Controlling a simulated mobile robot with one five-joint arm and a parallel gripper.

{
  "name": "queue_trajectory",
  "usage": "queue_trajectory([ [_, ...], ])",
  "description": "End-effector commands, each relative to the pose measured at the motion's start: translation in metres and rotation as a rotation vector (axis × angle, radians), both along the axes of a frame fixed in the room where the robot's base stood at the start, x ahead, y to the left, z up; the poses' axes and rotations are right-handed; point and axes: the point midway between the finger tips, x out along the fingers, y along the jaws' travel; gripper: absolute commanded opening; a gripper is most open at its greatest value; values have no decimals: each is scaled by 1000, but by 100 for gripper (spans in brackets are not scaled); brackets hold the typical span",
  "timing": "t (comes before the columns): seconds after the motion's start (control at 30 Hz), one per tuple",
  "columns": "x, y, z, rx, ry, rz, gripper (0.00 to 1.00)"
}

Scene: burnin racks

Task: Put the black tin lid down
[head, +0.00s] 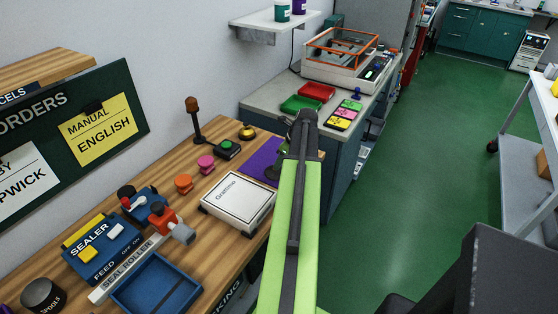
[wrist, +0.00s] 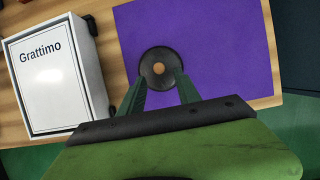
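The black tin lid (wrist: 152,55) is a round dark disc with a tan centre. In the wrist view it lies between the fingertips of my gripper (wrist: 161,76), which meet its rim on both sides, so my gripper looks shut on it. The lid is over the purple mat (wrist: 215,40); I cannot tell whether it touches the mat. In the head view my green arm covers part of the purple mat (head: 257,155) and hides most of my gripper and the lid.
A white Grattimo box (head: 238,200) stands left of the mat, also in the wrist view (wrist: 48,85). A green button (head: 228,146), pink and orange spools and a blue sealer (head: 100,250) are on the wooden bench. The bench edge is close to the mat.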

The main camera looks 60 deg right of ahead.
Motion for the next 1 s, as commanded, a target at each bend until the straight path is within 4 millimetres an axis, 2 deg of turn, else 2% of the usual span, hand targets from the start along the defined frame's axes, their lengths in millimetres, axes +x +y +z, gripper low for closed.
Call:
queue_trajectory([
  [0.03,-5,0,23,0,0,-1,40],
  [0.1,-11,0,39,0,0,-1,40],
  [0.2,-20,0,61,-1,0,-1,40],
  [0.33,-29,0,79,0,0,-1,40],
  [1.0,-33,-1,80,0,0,0,40],
])
